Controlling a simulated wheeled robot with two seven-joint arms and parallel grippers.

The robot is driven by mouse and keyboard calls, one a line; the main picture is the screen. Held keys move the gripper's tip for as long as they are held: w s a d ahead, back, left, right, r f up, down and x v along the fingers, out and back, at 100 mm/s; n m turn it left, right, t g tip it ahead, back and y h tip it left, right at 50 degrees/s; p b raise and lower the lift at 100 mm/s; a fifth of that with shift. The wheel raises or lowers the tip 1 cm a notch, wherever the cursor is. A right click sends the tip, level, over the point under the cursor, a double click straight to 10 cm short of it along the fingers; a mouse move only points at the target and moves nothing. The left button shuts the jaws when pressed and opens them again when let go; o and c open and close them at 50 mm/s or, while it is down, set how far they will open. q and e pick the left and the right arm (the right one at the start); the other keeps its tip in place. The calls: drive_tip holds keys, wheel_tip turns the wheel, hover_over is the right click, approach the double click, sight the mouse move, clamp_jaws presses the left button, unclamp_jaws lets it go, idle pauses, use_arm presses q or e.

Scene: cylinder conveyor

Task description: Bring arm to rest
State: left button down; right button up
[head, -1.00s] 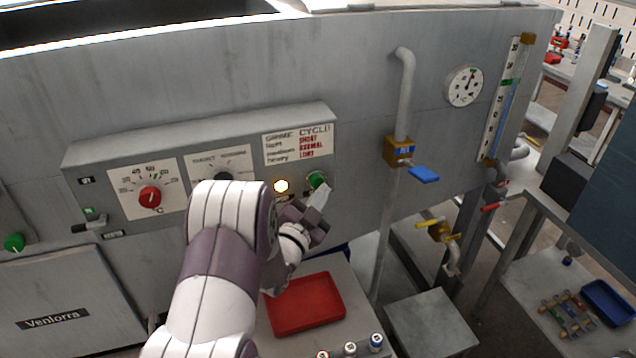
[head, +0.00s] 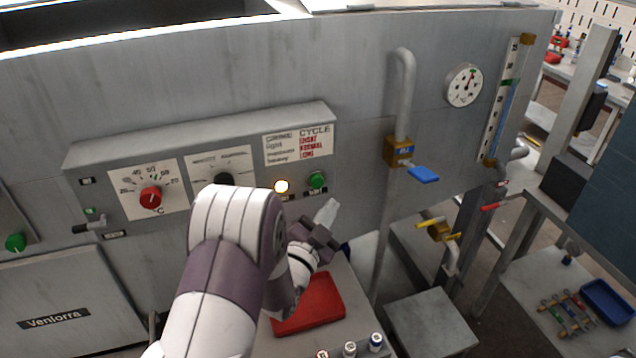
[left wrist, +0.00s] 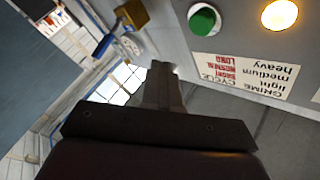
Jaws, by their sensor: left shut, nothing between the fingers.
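My left gripper (head: 328,212) is shut and empty, in front of the control panel and below the green button. In the left wrist view its closed fingers (left wrist: 162,85) point up the picture, with nothing between them. The green button (head: 317,180) and a lit yellow lamp (head: 281,187) sit side by side on the panel (head: 290,125). The button also shows in the left wrist view (left wrist: 204,19), apart from the fingers. My left arm hides part of the panel's lower edge. My right gripper does not show.
A red tray (head: 310,305) lies on the bench below my left gripper, with several small capped cylinders (head: 350,349) beside it. A pipe with a blue-handled valve (head: 423,174) stands to the right. A grey box (head: 430,320) stands lower right.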

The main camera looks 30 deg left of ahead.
use_arm(q)
drive_tip(key=shift+f, duration=0.1)
idle(0.6)
drive_tip(key=s+f+n+g, duration=0.6)
drive_tip(key=s+f+g, duration=0.2)
drive_tip(key=f+g, duration=0.5)
drive_tip(key=s+d+r+g+h, duration=0.1)
drive_tip(key=s+d+r+g, duration=0.4)
drive_tip(key=s+d, duration=0.4)
drive_tip(key=shift+s+d, duration=0.4)
drive_tip(key=shift+d, duration=0.65)
drive_tip(key=shift+r, duration=0.1)
